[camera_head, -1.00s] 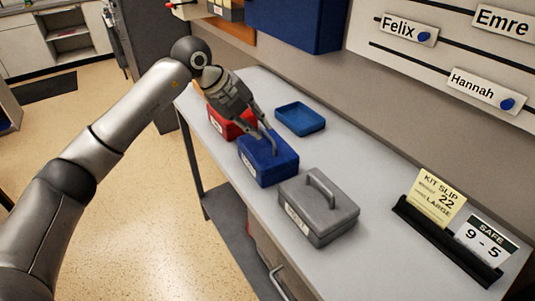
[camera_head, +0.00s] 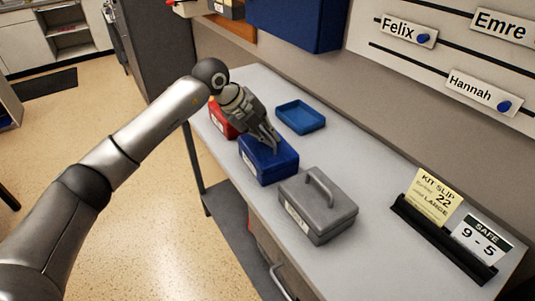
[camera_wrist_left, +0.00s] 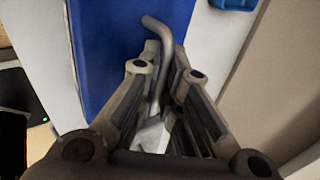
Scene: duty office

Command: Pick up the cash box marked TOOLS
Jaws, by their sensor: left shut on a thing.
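Three cash boxes stand in a row on the grey table: a red one (camera_head: 221,121) at the far end, a blue one (camera_head: 268,168) in the middle and a grey one (camera_head: 318,218) nearest. Each of the red, blue and grey boxes has a white label on its front; I cannot read which one says TOOLS. My left gripper (camera_head: 272,142) is over the blue box. In the left wrist view its fingers (camera_wrist_left: 166,88) are shut on the blue box's grey handle (camera_wrist_left: 157,28), above the blue lid (camera_wrist_left: 105,45). My right gripper is not in view.
An open blue tray (camera_head: 301,117) lies behind the boxes. A black holder (camera_head: 440,240) with a kit slip (camera_head: 433,194) and a safe card (camera_head: 481,244) stands at the right. The wall with name tags runs along the table's back edge (camera_head: 385,205).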

